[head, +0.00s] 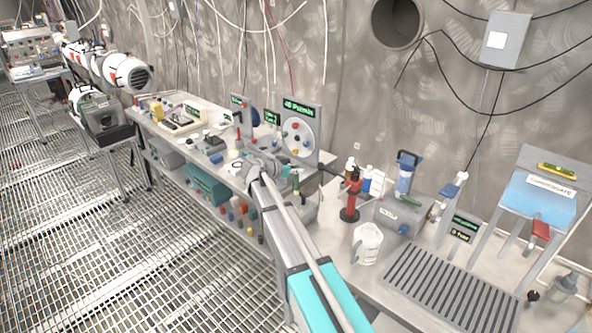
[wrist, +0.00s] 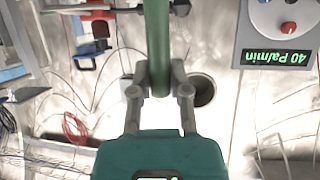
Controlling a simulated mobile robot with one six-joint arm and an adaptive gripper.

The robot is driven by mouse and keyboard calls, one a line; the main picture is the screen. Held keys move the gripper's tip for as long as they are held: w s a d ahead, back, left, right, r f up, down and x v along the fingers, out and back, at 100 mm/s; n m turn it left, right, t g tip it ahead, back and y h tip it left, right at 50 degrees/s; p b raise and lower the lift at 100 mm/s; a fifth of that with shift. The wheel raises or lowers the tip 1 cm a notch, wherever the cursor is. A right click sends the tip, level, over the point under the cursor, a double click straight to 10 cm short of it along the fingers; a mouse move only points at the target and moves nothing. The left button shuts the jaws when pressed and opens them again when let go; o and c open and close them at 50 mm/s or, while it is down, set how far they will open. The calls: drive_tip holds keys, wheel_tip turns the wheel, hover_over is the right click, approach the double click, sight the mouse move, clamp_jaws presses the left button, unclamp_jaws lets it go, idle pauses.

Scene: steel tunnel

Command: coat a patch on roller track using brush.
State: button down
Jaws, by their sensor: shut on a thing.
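My gripper (wrist: 159,85) is shut on a green upright handle (wrist: 157,35) in the wrist view, with one finger on each side. I take this handle to be the brush; its bristles are out of the picture. In the head view my arm reaches away over the bench, and the gripper at its far end is small and hard to make out. A grey slatted rack (head: 450,286), which looks like the roller track, lies flat on the near right bench. No coated patch can be made out on it. The gripper is well away from it.
A white jug (head: 366,244) stands left of the rack. Behind are a red stand (head: 351,200), a grey box (head: 402,215) and bottles. A sloped blue panel (head: 538,196) stands at right. A dial panel (head: 299,133) rises near the arm's end. Grated floor lies left.

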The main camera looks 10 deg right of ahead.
drive_tip(key=shift+r, duration=0.1)
drive_tip(key=shift+r+p, duration=1.4)
drive_tip(key=shift+p, duration=0.1)
drive_tip(key=shift+s, duration=0.15)
